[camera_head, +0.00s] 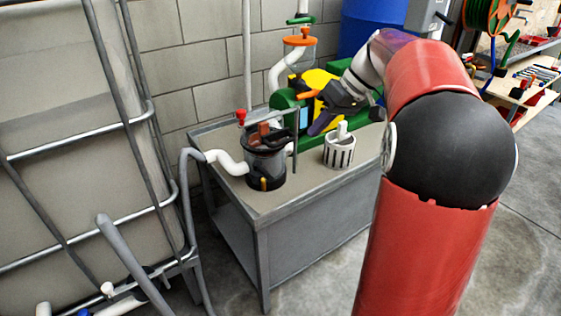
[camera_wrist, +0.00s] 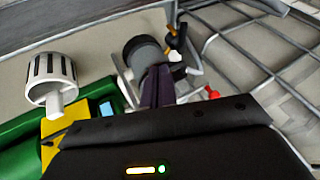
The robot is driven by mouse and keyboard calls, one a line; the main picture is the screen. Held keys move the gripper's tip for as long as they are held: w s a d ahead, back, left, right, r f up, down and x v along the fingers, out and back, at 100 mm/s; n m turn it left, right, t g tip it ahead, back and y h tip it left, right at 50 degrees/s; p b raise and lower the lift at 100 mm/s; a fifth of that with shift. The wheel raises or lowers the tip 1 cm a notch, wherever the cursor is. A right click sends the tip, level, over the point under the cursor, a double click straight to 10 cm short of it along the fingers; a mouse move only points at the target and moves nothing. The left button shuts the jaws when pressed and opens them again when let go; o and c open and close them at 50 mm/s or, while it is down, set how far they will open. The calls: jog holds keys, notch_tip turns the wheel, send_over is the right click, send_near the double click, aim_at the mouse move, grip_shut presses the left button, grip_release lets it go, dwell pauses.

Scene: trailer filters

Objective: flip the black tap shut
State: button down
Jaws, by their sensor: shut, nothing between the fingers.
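My gripper (camera_head: 318,127) is shut and empty, its dark purple fingers pointing down and left above the bench, right of the dark filter housing (camera_head: 266,170). In the wrist view, my gripper's fingers (camera_wrist: 157,86) overlap the housing (camera_wrist: 143,50) in the picture; I cannot tell whether they touch it. A small black lever-like part (camera_wrist: 180,40) with an orange-yellow bit shows beside the housing and the white pipe. It looks like the black tap, but its exact position is unclear. I cannot pick the tap out surely in the head view.
A white slotted cartridge (camera_head: 339,151) stands on the grey bench (camera_head: 287,207), right of the housing. A red-handled valve (camera_head: 241,116) is behind the housing. The green and yellow pump (camera_head: 317,84) is at the back. A caged tank (camera_head: 60,130) stands at left.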

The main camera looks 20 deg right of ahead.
aim_at(263, 171)
jog(key=a+f, duration=0.9)
jog(key=shift+w, duration=0.4)
